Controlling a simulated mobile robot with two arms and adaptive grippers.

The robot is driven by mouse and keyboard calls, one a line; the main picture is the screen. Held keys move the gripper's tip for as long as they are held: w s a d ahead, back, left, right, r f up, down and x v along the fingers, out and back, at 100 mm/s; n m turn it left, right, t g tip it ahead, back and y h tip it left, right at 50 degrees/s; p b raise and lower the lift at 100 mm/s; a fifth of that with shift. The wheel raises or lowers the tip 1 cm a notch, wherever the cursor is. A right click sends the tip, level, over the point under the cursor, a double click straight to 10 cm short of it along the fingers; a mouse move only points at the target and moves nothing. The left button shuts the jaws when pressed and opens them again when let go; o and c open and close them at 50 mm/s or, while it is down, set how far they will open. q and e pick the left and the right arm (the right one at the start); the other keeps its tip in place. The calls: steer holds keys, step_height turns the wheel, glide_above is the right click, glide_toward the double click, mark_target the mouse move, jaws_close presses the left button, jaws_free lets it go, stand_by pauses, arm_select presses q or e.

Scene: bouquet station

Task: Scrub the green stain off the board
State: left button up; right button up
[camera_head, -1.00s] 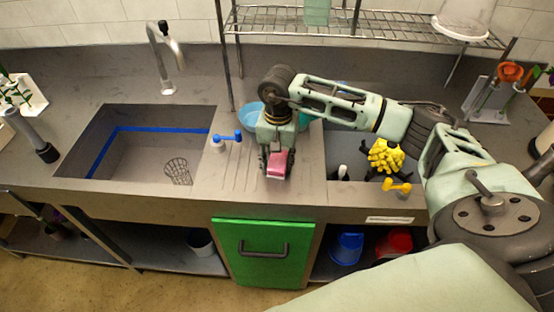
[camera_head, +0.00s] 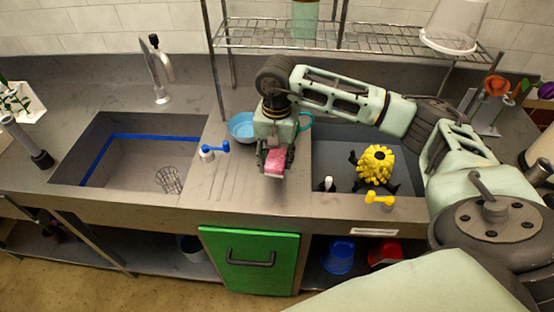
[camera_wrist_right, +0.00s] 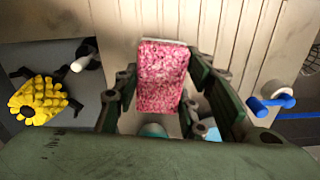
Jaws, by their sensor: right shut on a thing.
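My right gripper (camera_head: 276,168) is shut on a pink sponge (camera_head: 275,161) above the ribbed drainboard (camera_head: 222,190) between the two sinks. In the right wrist view, the sponge (camera_wrist_right: 161,78) sits between the finger pads of my right gripper (camera_wrist_right: 160,85), and its speckled pink face shows. The pale grooved board (camera_wrist_right: 215,28) lies beyond it. I cannot tell whether the sponge touches the board. No green stain shows on the visible board; the arm and sponge hide part of it. My left gripper is not in view.
A blue bowl (camera_head: 240,124) stands behind the gripper. A blue-handled tap (camera_head: 209,151) is left of it, and a yellow-handled tap (camera_head: 380,201) right. The left sink (camera_head: 120,165) holds a wire basket (camera_head: 168,181); the right sink holds a yellow spiky object (camera_head: 375,163). A wire shelf (camera_head: 345,36) stands above.

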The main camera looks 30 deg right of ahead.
steer(key=shift+r+p, duration=0.35)
steer(key=shift+r, duration=0.7)
